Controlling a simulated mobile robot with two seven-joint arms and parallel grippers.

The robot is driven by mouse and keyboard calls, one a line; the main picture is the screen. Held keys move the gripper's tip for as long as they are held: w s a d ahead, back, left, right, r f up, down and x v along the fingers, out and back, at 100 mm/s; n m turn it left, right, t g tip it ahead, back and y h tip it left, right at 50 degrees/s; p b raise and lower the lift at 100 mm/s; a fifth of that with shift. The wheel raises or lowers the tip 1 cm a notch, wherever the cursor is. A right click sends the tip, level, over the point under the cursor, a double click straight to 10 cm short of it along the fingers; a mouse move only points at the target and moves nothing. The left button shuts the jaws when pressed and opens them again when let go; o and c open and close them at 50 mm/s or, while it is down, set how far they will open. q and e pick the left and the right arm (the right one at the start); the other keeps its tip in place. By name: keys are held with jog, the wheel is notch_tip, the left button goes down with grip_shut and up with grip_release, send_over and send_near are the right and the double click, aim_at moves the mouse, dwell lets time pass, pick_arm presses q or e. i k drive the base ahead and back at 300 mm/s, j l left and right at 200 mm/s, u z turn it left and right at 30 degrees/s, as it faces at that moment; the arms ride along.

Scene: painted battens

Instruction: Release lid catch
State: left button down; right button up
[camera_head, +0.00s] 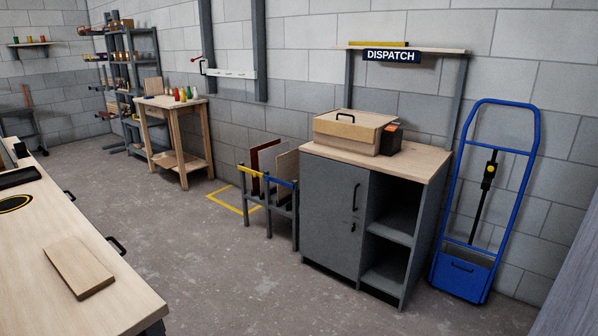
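A tan box (340,138) with a closed lid (368,125) stands on the wooden top of the grey cabinet under the DISPATCH sign. The lid has a black handle (345,117). The box is small in view, and I cannot make out a catch on it. Neither of my grippers is in view.
The grey cabinet (331,212) has a door and open shelves. A dark box (391,141) sits beside the tan one. A blue hand truck (462,276) leans right. A rack (284,212) stands left. A workbench (30,225) fills the lower left; floor between is clear.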

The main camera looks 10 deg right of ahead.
aim_at(392, 126)
jog(key=i+z, duration=0.35)
jog(key=i, duration=0.15)
jog(key=i+z, duration=0.35)
jog(key=i, duration=1.3)
jog(key=i+z, duration=0.45)
jog(key=i+j+z, duration=0.3)
jog(key=i+z, duration=0.15)
jog(key=i, duration=0.15)
